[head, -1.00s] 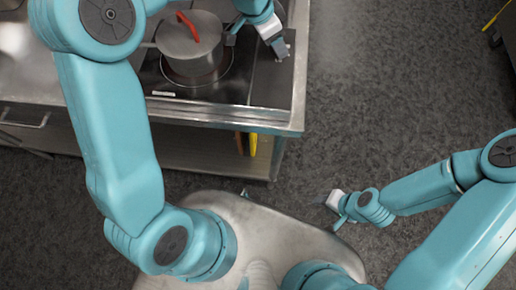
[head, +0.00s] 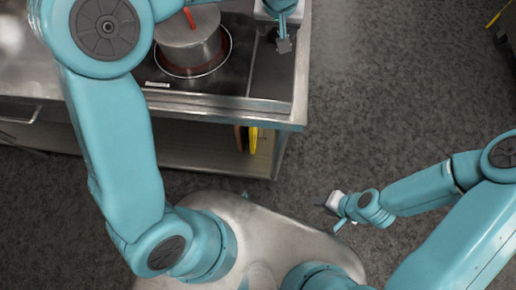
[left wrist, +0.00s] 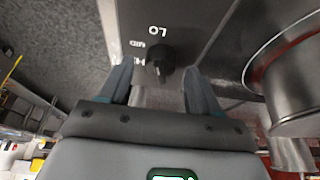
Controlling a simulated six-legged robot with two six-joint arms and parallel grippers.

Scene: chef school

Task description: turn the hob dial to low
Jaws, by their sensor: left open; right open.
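The black hob dial (left wrist: 160,57) sits on a dark panel in the left wrist view, with white LO, MID and partly hidden HI marks around it. I cannot surely tell which mark it points to. My left gripper (left wrist: 158,70) is open, one finger on each side of the dial; I cannot tell whether they touch it. In the head view my left gripper (head: 284,44) is over the right part of the hob (head: 262,85) and the dial cannot be made out. My right gripper (head: 335,208) is open and empty, away from the counter.
A steel pot (head: 190,42) with a red lid handle stands on the ringed burner left of my left gripper. It also shows close at right in the left wrist view (left wrist: 293,88). Yellow and brown items (head: 253,140) are under the counter.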

